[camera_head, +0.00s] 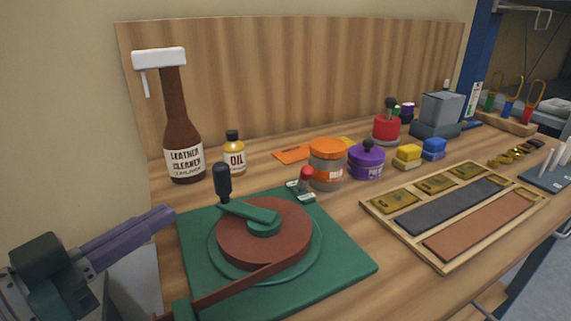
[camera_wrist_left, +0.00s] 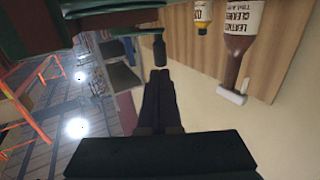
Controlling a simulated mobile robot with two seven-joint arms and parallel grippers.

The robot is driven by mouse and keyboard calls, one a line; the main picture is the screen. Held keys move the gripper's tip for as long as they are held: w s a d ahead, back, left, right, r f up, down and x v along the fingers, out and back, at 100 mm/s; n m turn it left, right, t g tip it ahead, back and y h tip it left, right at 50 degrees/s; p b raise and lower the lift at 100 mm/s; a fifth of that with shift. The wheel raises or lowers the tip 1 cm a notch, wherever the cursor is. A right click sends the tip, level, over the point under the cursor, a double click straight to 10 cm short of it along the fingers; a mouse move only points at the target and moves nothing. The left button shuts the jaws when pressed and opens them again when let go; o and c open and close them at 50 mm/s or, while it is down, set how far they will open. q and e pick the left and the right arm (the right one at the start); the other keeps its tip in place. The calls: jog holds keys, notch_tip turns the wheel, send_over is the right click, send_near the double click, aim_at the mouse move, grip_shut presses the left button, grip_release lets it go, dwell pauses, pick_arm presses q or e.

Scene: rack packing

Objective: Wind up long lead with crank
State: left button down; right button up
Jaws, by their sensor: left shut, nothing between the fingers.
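The winder sits on a green base plate (camera_head: 345,265) at the table's left front. Its round reel carries a wound red-brown lead (camera_head: 285,225), and a straight length of the lead (camera_head: 235,287) runs to the lower left corner of the plate. A green crank arm (camera_head: 250,211) lies over the reel, with an upright black knob (camera_head: 223,182) at its far left end. My left gripper (camera_head: 168,216) is shut and empty, left of the knob and apart from it. In the left wrist view, its closed fingers (camera_wrist_left: 160,78) point toward the dark knob (camera_wrist_left: 159,53). My right gripper is out of view.
A leather cleaner bottle (camera_head: 182,125) and an oil bottle (camera_head: 234,155) stand behind the winder. An orange-lidded jar (camera_head: 327,165), a purple jar (camera_head: 366,162) and a small red-topped item (camera_head: 303,185) are close by. A wooden tray (camera_head: 437,262) lies to the right.

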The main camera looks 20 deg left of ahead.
aim_at(216, 184)
pick_arm(q)
jog(key=x, duration=0.6)
jog(key=shift+w, duration=0.4)
jog(key=shift+d, duration=0.1)
